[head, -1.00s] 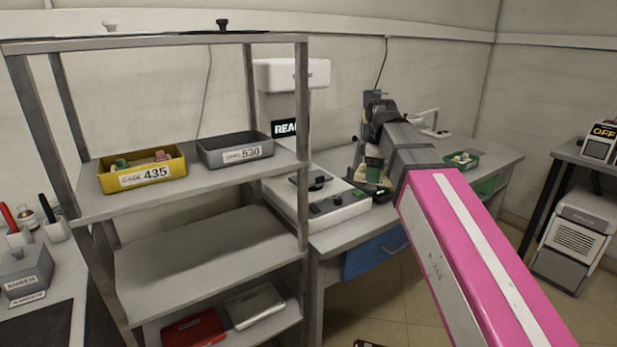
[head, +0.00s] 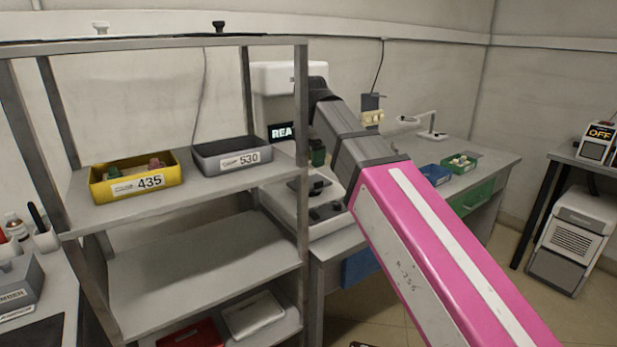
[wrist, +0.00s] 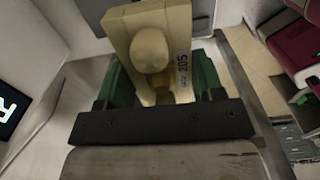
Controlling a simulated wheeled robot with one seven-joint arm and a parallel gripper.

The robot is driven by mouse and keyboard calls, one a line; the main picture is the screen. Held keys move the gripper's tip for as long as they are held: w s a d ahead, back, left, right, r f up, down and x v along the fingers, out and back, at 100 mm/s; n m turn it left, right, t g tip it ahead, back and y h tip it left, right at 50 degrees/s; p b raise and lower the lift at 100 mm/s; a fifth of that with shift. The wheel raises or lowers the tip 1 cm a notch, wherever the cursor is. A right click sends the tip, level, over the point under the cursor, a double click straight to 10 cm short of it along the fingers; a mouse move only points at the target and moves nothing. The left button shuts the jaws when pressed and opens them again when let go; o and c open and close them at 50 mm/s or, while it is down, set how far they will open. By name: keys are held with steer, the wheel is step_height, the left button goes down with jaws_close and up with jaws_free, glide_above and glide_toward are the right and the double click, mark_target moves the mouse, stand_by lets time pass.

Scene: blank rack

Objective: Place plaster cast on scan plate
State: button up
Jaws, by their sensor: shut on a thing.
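I cannot make out the cast in the head view. The scan plate (head: 308,186) appears as a dark piece on the scanner base, below my gripper and apart from it.
The scanner (head: 285,80) has a partly covered display reading "REA". A grey shelf rack (head: 200,275) stands close on the left, holding a yellow tray 435 (head: 135,185) and a grey tray 530 (head: 233,158). Blue (head: 435,174) and green (head: 463,163) trays lie on the desk at right.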

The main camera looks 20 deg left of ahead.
steer(key=w+a+f, duration=0.1)
steer(key=w, duration=0.1)
steer(key=w+a+f, duration=0.1)
steer(key=w+f, duration=0.1)
steer(key=w, duration=0.1)
steer(key=w+a+f, duration=0.1)
steer(key=w+f, duration=0.1)
steer(key=w, duration=0.1)
steer(key=shift+w+f, duration=0.15)
steer(key=shift+w, duration=0.1)
steer(key=shift+f, duration=2)
steer(key=shift+f, duration=0.15)
steer(key=o, duration=0.8)
steer(key=shift+o, duration=0.2)
step_height(320, 180, up, 12)
